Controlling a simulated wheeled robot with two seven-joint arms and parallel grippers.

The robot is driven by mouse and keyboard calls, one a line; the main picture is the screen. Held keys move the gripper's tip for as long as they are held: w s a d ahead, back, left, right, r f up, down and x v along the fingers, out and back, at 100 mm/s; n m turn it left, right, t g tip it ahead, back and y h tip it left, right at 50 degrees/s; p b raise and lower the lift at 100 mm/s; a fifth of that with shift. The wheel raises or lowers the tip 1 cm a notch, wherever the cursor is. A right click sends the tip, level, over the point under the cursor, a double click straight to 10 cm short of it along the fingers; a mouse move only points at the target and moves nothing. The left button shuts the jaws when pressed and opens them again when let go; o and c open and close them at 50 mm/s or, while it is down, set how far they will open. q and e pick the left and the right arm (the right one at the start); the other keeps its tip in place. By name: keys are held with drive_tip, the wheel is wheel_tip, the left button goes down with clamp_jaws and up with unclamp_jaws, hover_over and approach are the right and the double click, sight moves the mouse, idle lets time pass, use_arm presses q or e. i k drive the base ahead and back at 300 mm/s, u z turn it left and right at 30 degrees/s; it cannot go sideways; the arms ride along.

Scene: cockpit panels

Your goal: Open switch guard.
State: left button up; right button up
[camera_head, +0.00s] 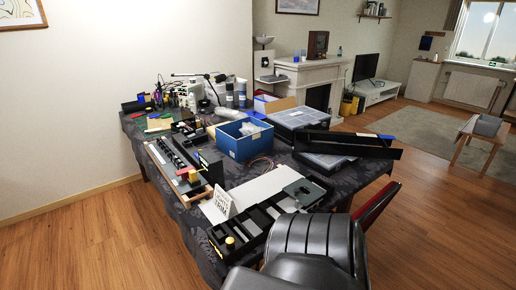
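No switch guard can be made out for certain at this size. A black panel box with a small red part and a yellow part (188,174) stands on the near left part of the table; I cannot tell if the red part is a guard, or if it is open or shut. A long black panel (258,222) with grey sections and a yellow knob (230,242) lies at the table's near edge. Neither of my grippers is in view.
A dark patterned table (343,180) carries a blue box (232,144), clear-lidded cases (298,118), a white sign (222,202) and tools at the back. A black chair (312,245) blocks the near right side. Wooden floor (90,240) is free at left.

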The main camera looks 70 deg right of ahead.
sight(184, 173)
drive_tip(key=z, duration=1.6)
